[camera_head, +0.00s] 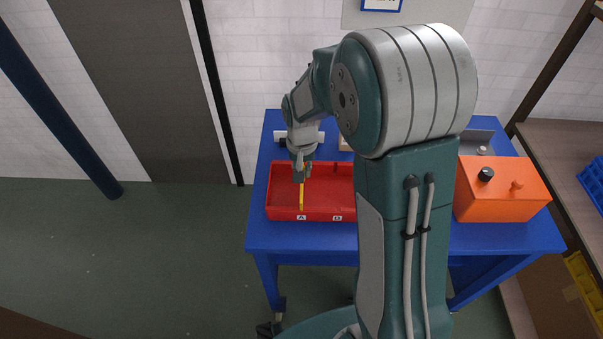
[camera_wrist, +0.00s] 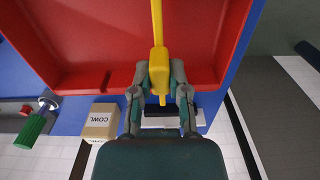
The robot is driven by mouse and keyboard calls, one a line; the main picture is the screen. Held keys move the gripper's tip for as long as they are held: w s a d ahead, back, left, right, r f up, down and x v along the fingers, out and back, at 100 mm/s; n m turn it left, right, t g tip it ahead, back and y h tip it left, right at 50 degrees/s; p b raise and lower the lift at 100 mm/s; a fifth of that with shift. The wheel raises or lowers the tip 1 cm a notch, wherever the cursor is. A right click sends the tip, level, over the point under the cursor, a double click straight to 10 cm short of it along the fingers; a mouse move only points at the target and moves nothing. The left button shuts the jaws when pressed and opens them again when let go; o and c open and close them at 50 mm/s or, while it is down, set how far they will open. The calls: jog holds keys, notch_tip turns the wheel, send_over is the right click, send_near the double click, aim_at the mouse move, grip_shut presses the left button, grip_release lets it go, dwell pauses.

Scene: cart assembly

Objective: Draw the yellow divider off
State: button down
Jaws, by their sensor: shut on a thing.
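The yellow divider (camera_head: 301,197) is a thin strip in the red tray (camera_head: 283,212), near the label A in the head view. In the wrist view the yellow divider (camera_wrist: 157,24) runs from the top edge down to a wider yellow block between my fingers. My gripper (camera_head: 301,174) is over the left part of the tray. In the wrist view my gripper (camera_wrist: 159,80) is shut on the divider's block end. I cannot tell whether the divider's lower edge is still seated in the tray. My arm hides the tray's right part in the head view.
The tray stands on a blue table (camera_head: 300,237). An orange box (camera_head: 502,190) with a black knob sits at the table's right. A COWL box (camera_wrist: 101,121) and a green-handled tool (camera_wrist: 33,128) lie beside the tray. Shelving (camera_head: 570,165) stands further right.

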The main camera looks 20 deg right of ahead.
jog(key=shift+r, duration=2.9)
